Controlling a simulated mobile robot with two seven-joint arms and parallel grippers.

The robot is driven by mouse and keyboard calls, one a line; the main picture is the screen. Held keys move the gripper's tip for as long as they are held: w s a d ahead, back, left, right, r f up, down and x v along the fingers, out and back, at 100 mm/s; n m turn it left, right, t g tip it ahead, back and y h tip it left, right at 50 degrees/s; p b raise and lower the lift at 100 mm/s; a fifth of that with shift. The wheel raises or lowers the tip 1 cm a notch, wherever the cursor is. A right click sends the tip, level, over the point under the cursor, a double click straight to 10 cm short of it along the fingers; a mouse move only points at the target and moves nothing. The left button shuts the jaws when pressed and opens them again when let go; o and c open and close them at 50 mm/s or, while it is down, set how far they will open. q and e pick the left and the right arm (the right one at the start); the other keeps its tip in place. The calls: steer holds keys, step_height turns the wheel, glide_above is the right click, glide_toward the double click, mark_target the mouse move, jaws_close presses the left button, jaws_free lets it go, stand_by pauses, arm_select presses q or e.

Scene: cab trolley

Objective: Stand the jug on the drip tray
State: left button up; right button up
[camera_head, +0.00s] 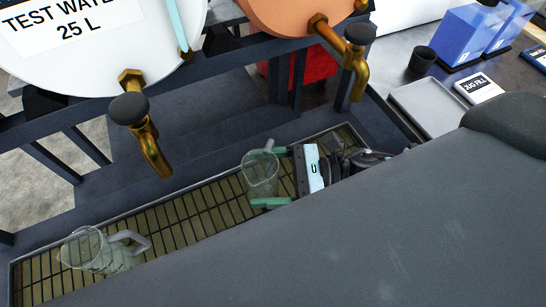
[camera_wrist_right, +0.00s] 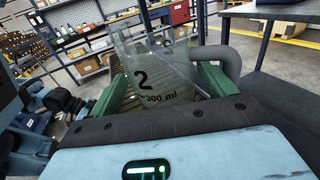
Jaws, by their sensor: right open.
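A clear jug (camera_head: 261,176) stands on the drip tray (camera_head: 190,216), a long, shallow tray with a dark grating. My right gripper (camera_head: 272,176) is open, with one green finger on either side of this jug. In the right wrist view the same jug (camera_wrist_right: 158,72), marked "2" and "~300 ml", shows between the fingers and looks upright. Whether the fingers touch it I cannot tell. A second clear jug (camera_head: 98,252) with a grey handle stands at the tray's left end. My left gripper does not show.
A brass tap (camera_head: 150,140) on the white barrel (camera_head: 95,50) and another tap (camera_head: 352,62) on the orange barrel (camera_head: 285,15) overhang the tray. A side table at the upper right holds a grey tray (camera_head: 428,107), a black cup (camera_head: 422,59) and blue containers (camera_head: 466,36).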

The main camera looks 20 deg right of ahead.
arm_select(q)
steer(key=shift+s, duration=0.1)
arm_select(e)
steer(key=shift+r, duration=0.1)
steer(key=shift+s+d, duration=0.2)
steer(key=shift+d, duration=0.35)
steer(key=b+v, duration=0.1)
steer(key=v, duration=0.3)
steer(key=shift+s+d+f, duration=0.1)
steer(key=shift+d+f, duration=0.05)
steer(key=shift+f, duration=0.05)
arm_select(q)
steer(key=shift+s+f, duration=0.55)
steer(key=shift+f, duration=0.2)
arm_select(e)
steer(key=v, duration=0.6)
steer(key=shift+d, duration=0.3)
steer(key=shift+r, duration=0.15)
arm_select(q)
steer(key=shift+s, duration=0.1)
arm_select(e)
steer(key=shift+s, duration=0.1)
